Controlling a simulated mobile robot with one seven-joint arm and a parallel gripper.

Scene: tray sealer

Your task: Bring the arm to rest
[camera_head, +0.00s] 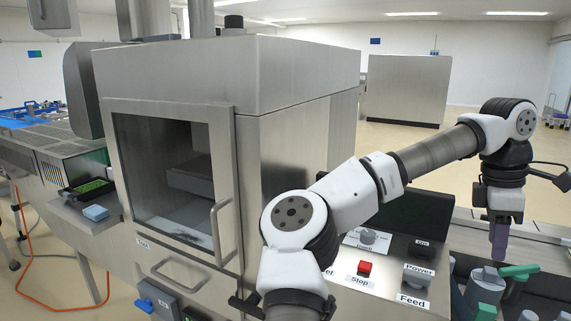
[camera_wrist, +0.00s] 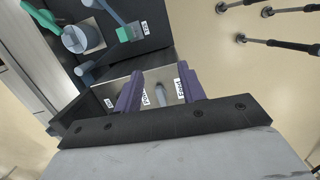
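My gripper (camera_head: 499,240) hangs at the right of the head view, fingers pointing down. My white and grey arm stretches from the bottom middle up and across to the right, bent at the elbow. In the wrist view the two purple fingers of my gripper (camera_wrist: 160,90) stand apart, with no object clearly held. A small grey part (camera_wrist: 160,93) shows between them, seemingly on the labelled plate below; its distance from the fingers is hard to tell.
The steel sealer (camera_head: 300,140) with its glazed door shut stands left of my arm. A control panel (camera_head: 385,270) with a red stop button (camera_head: 365,268) lies below the arm. Grey and green valve-like parts (camera_head: 486,284) sit below and near my gripper. Open floor (camera_wrist: 270,90) lies beyond.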

